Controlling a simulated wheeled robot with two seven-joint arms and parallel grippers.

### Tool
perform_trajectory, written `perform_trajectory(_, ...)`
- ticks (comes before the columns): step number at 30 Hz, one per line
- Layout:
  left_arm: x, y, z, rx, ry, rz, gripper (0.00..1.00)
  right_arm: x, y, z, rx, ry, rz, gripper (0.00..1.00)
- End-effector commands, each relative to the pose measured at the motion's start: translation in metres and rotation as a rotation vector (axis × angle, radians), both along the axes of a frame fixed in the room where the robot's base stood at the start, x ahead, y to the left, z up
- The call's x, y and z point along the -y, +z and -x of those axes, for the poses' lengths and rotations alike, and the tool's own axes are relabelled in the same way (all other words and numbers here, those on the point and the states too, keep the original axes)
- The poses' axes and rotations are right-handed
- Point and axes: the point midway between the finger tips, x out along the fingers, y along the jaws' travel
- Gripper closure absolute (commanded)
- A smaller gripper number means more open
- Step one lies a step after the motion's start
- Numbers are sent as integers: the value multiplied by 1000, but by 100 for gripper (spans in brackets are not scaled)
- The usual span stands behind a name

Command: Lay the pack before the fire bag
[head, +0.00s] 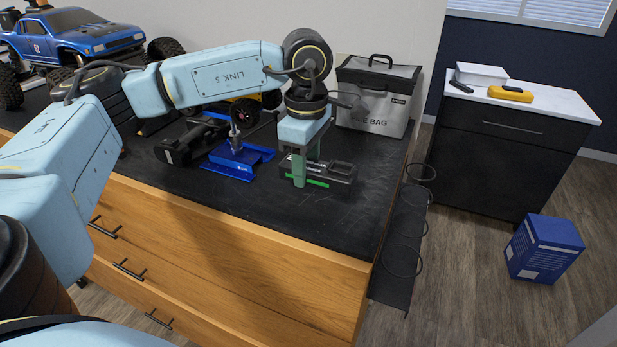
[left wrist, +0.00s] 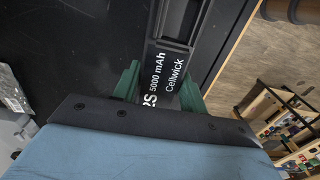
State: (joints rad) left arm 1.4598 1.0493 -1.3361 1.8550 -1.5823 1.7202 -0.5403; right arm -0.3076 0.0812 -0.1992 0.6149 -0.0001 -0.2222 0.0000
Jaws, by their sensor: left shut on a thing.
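The pack (head: 338,174) is a dark block with a green stripe along its lower edge. It lies level at or just above the black bench top, in front of the fire bag (head: 375,112) and a little to its left. In the left wrist view the pack (left wrist: 170,70) shows white lettering, "5000 mAh Cellwick". My left gripper (head: 303,172) points down with its green fingers shut on the pack's left part. The fire bag is grey and black, stands upright with its handle up, and is partly hidden by my wrist. My right gripper is out of view.
A blue stand (head: 238,160) with a small upright tool and a black device (head: 188,142) are left of the pack. A blue RC truck (head: 85,38) stands at the far left. The bench top's front right is clear. A wire rack (head: 402,235) hangs at its right side.

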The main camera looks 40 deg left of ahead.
Motion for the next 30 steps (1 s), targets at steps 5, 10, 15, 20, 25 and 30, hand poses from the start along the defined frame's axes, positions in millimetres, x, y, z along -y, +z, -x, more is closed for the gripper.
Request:
perform_trajectory(5, 0, -24, 1, -2, 0, -1, 90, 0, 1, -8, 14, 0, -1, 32)
perform_trajectory(10, 0, -34, 0, 2, -1, 0, 90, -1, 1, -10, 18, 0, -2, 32)
perform_trajectory(15, 0, -34, 0, 2, -1, 0, 90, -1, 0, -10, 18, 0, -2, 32)
perform_trajectory(20, 0, -38, 0, 0, -1, -1, 52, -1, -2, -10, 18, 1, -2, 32)
perform_trajectory(25, 0, -37, 0, 0, -1, -1, 36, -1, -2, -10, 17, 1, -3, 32)
perform_trajectory(30, 0, -37, 0, 0, -1, -1, 36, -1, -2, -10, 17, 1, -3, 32)
